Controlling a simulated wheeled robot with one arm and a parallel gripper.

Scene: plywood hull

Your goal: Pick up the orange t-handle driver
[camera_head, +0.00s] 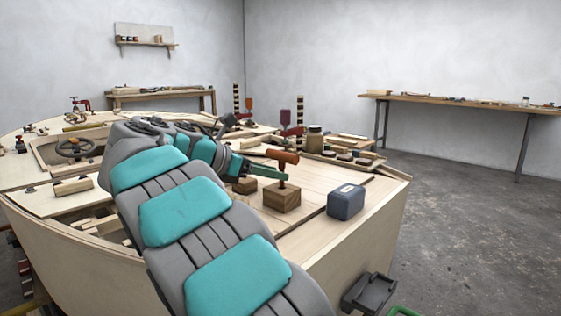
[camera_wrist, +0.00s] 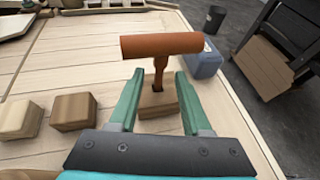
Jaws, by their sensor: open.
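The orange t-handle driver (camera_head: 282,162) stands upright in a wooden block (camera_head: 282,198) on the plywood deck. In the wrist view the driver's crossbar (camera_wrist: 162,44) lies across the picture beyond the fingertips, and its stem (camera_wrist: 159,76) drops into the block (camera_wrist: 157,98). My gripper (camera_head: 264,172) reaches in from the left at about the height of the stem. In the wrist view my gripper (camera_wrist: 159,76) is open, with a green finger on each side of the stem and gaps on both sides. Nothing is held.
A blue-grey case (camera_head: 345,202) stands right of the block, near the deck edge. Two small wooden blocks (camera_wrist: 73,112) sit to the left in the wrist view. A jar (camera_head: 315,139) and low round items stand behind.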

